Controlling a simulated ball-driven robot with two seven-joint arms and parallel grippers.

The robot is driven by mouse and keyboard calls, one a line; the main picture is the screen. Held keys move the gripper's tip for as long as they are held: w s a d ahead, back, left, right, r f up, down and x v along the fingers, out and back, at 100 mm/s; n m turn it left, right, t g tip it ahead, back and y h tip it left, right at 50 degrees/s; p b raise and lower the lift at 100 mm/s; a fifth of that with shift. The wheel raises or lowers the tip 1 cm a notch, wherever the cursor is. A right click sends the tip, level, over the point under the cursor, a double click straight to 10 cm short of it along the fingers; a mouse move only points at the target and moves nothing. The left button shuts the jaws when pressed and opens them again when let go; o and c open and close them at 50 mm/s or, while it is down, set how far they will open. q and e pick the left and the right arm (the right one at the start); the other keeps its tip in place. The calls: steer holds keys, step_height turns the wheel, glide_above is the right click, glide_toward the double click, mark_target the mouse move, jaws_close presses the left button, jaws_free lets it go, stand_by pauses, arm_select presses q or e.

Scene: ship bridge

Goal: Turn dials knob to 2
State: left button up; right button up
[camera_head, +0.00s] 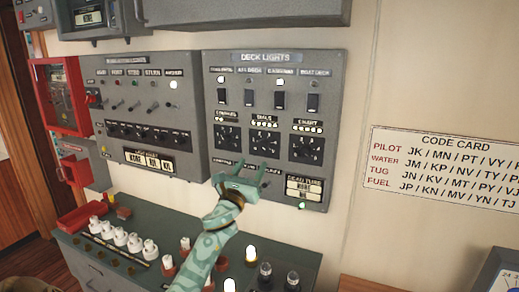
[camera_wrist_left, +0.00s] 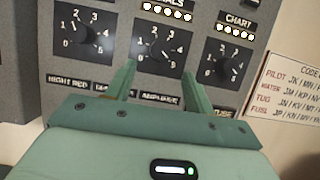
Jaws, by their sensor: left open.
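The DIALS knob (camera_head: 264,143) is the middle of three black rotary knobs on the grey DECK LIGHTS panel. My left gripper (camera_head: 244,174) is open and empty, just below the DIALS knob in the head view. In the left wrist view its two fingers (camera_wrist_left: 159,72) point up at the panel, on either side below the knob, with no visible grip on it. My right gripper is not in view.
The left-hand knob (camera_head: 228,138) and the CHART knob (camera_head: 305,148) flank the DIALS knob closely. Several switches (camera_head: 280,100) are above. A console with bulbs and white knobs (camera_head: 120,237) is below. A code card (camera_head: 445,165) is on the wall at right.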

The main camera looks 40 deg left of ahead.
mark_target(261, 148)
arm_select(q)
steer(key=x, duration=0.7)
steer(key=shift+w, duration=0.2)
steer(key=c, duration=1)
